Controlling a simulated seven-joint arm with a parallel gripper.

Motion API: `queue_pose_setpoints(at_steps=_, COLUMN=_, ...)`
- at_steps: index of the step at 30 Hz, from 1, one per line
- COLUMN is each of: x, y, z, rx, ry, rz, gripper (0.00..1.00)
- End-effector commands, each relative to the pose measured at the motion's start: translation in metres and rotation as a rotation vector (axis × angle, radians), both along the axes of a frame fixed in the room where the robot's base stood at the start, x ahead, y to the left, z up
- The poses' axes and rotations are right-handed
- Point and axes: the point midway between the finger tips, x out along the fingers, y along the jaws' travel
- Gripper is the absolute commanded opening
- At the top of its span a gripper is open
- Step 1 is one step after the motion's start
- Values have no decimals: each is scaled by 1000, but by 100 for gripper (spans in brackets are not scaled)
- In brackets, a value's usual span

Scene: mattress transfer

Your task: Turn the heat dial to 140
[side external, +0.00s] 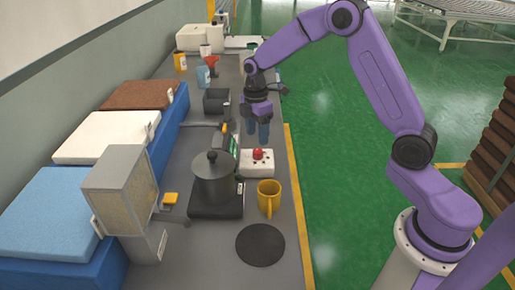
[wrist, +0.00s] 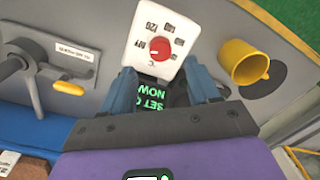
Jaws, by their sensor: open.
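The heat dial is a red knob (wrist: 160,49) on a white box (wrist: 139,30) with several dark printed markings around it in the wrist view. The markings are too small and tilted for me to read surely. In the side view the red knob (side external: 258,154) sits on top of the white box (side external: 246,167), right of the pot. My gripper (wrist: 165,85) is open and empty, its blue fingers on either side just short of the box in the wrist picture. In the side view my gripper (side external: 257,132) hangs above and behind the box, apart from the knob.
A yellow mug (side external: 268,197) and a black round mat (side external: 260,244) lie nearer the camera. A black screen with green text (wrist: 165,92) shows between my fingers. Mattress blocks (side external: 50,213) line the left.

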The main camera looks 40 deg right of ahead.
Motion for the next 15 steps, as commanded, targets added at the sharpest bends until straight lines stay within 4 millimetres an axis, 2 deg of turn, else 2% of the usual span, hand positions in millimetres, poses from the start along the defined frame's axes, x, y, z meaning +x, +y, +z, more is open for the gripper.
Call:
queue_pose_setpoints(at_steps=1, x=-2, y=0, z=-11, rx=-1, ry=5, rz=0, gripper=60)
queue_pose_setpoints(at_steps=6, x=-3, y=0, z=-38, rx=0, ry=5, rz=-1, gripper=60)
queue_pose_setpoints(at_steps=15, x=-3, y=0, z=-61, rx=0, ry=2, rz=-1, gripper=60)
